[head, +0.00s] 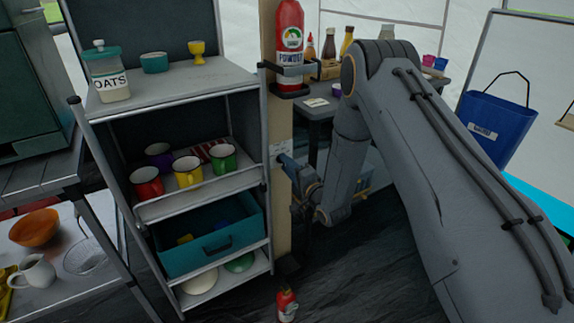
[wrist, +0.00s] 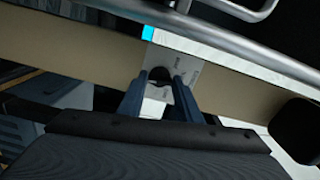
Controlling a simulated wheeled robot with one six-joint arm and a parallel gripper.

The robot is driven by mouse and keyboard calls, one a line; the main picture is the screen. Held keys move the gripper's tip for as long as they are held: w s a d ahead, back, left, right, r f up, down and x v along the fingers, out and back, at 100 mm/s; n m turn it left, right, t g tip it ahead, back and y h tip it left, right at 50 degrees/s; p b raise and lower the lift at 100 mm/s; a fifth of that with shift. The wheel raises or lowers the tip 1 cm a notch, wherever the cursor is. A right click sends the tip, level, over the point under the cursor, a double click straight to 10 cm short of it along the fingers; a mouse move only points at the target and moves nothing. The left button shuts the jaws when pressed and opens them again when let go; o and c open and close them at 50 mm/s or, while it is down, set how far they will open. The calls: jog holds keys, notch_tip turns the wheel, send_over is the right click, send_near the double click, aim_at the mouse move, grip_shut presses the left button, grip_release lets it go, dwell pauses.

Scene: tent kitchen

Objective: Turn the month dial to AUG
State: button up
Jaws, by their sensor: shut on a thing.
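The month dial shows in the wrist view as a small dark round knob (wrist: 160,73) on a pale plate (wrist: 183,68) with small printing, too small to read. The plate (head: 281,148) also shows in the head view, on the tan post beside the shelf. My gripper (wrist: 160,84) has a blue-grey finger on each side of the knob and is shut on it. In the head view, my gripper (head: 284,161) meets the post just below the plate, and the knob is hidden there. I cannot tell which month the dial points to.
A red powder extinguisher (head: 290,45) hangs in a bracket above the plate. The metal shelf rack (head: 185,92), with mugs and a teal drawer (head: 210,235), stands close left of my gripper. A small red bottle-like object (head: 287,305) is on the dark floor.

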jog(key=shift+m, duration=0.8)
jog(key=o, duration=1)
jog(key=shift+o, duration=0.2)
jog(key=shift+s+d, duration=0.1)
jog(key=p+v, duration=0.1)
jog(key=v, duration=0.6)
jog(key=shift+s+d, duration=0.2)
jog(key=shift+s, duration=0.05)
